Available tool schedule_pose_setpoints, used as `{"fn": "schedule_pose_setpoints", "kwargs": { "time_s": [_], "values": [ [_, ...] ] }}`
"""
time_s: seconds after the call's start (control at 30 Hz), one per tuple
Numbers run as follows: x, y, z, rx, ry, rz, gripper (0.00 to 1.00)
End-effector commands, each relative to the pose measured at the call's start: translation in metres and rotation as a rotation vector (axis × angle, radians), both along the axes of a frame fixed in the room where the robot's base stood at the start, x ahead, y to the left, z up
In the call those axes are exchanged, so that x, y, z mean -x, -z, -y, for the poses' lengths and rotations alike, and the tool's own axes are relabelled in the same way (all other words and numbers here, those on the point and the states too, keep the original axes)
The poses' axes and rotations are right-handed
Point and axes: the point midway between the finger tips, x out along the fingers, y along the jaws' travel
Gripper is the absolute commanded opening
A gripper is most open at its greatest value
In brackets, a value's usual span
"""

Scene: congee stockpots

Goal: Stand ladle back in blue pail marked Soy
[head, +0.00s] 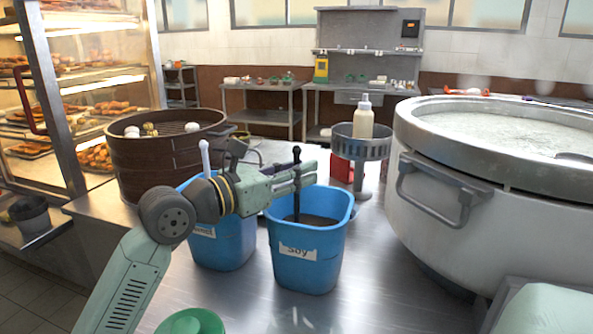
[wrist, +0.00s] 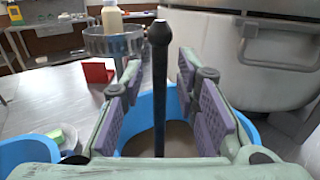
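The blue pail marked Soy (head: 305,262) stands on the steel counter with dark liquid inside. Its blue wall also shows in the wrist view (wrist: 250,132). The ladle (head: 297,205) stands nearly upright in this pail, its black handle rising above the rim and its bowl hidden in the liquid. My gripper (head: 300,172) is just above the pail, around the handle. In the wrist view, my gripper (wrist: 158,85) is open. The handle (wrist: 160,60) stands between the purple pads, with a gap visible on both sides.
Another blue pail (head: 222,245) with a pale-handled utensil stands close at left, partly behind my arm. A large stockpot (head: 440,225) is at right, a steamer basket (head: 160,165) at left. A bottle (head: 363,120) on a perforated stand and a red object (wrist: 95,70) are behind.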

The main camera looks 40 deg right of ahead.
Motion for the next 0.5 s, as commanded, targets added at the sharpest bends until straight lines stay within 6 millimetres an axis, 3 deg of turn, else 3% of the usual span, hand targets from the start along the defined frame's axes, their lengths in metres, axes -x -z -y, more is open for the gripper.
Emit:
{"fn": "schedule_pose_setpoints", "kwargs": {
  "time_s": [0.33,0.5],
  "values": [
    [0.000,0.000,-0.002,-0.001,0.000,0.000,0.32],
    [-0.003,0.000,-0.022,0.001,-0.003,0.001,0.32]
  ]
}}
